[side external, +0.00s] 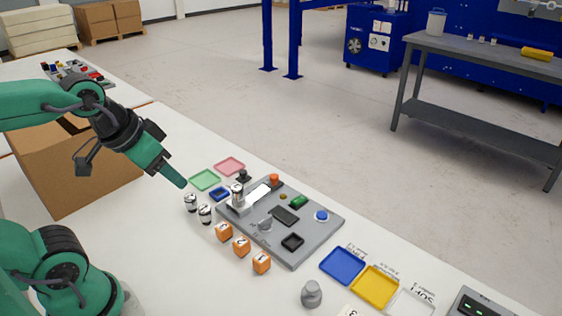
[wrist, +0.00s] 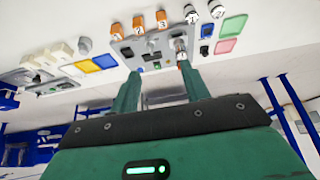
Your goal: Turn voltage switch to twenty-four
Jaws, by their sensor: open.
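The grey task board (side external: 312,247) lies on the white table. A grey rotary knob (side external: 265,224) stands on its near left part and looks like the voltage switch; its setting marks are too small to read. The board also shows upside down at the top of the wrist view (wrist: 120,45). My gripper (side external: 179,181) hangs to the left of the board, above the table and apart from the knob. In the wrist view its two fingers (wrist: 161,72) are spread, with nothing held between them.
Orange numbered cubes (side external: 241,247) stand along the board's near edge. Two small cans (side external: 205,213) stand left of it, and another (side external: 237,194) stands on it. Coloured trays (side external: 342,264) lie to the right. A cardboard box (side external: 75,170) is behind my arm.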

